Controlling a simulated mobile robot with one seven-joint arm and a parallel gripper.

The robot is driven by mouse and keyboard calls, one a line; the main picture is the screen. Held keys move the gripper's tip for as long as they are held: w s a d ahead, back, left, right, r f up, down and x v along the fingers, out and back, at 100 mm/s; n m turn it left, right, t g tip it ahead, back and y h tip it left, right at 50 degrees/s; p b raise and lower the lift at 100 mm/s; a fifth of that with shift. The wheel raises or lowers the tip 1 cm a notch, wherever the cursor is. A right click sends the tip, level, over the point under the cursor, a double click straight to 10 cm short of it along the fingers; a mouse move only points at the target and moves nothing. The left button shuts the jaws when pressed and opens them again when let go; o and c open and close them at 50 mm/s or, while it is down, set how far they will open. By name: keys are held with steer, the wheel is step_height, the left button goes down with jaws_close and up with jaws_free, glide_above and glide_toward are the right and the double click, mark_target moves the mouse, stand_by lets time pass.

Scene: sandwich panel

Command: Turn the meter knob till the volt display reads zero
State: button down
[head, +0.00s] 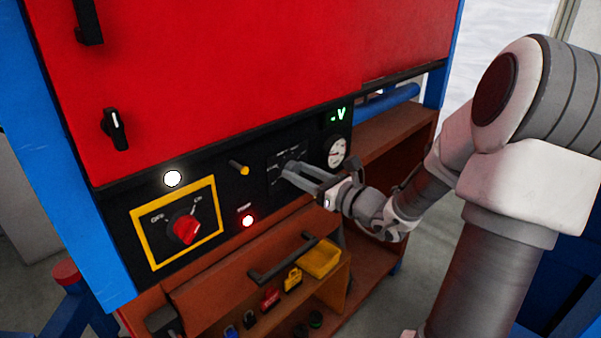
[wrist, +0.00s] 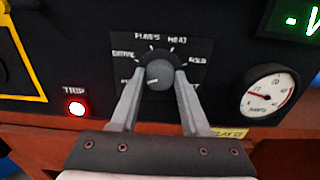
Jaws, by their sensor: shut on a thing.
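The meter knob (wrist: 158,75) is a small grey round knob with a light pointer line, in the middle of a black label plate. The plate has words around it, with "PUMPS", "HEAT" and "HOLD" partly readable. My gripper (wrist: 160,85) is shut on the knob, one finger on each side. In the head view my gripper (head: 291,170) reaches the panel from the right and hides most of the knob. The volt display (head: 338,114) shows green "-V" at the panel's upper right. It is cut off at the edge of the wrist view (wrist: 303,22).
A round amps gauge (wrist: 268,94) sits right of the knob. A red-lit trip lamp (head: 248,221), a red rotary switch (head: 187,229) on a yellow-framed plate, a white lamp (head: 173,178) and a yellow-tipped toggle (head: 240,168) are to the left. A shelf with padlocks (head: 293,279) is below.

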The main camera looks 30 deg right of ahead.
steer(key=shift+r, duration=0.1)
steer(key=m+p, duration=0.1)
steer(key=p, duration=0.1)
steer(key=m+p, duration=0.2)
steer(key=p, duration=0.1)
steer(key=shift+r+m, duration=0.2)
steer(key=shift+m, duration=0.1)
steer(key=m+p, duration=0.3)
steer(key=p, duration=0.1)
steer(key=shift+f+m+p, duration=0.15)
steer(key=shift+m+p, duration=0.15)
steer(key=shift+p, duration=0.1)
steer(key=shift+f+m+p, duration=0.15)
steer(key=shift+m+p, duration=0.55)
steer(key=shift+p, duration=0.05)
steer(key=shift+c, duration=1.9)
jaws_free()
steer(key=shift+s, duration=0.1)
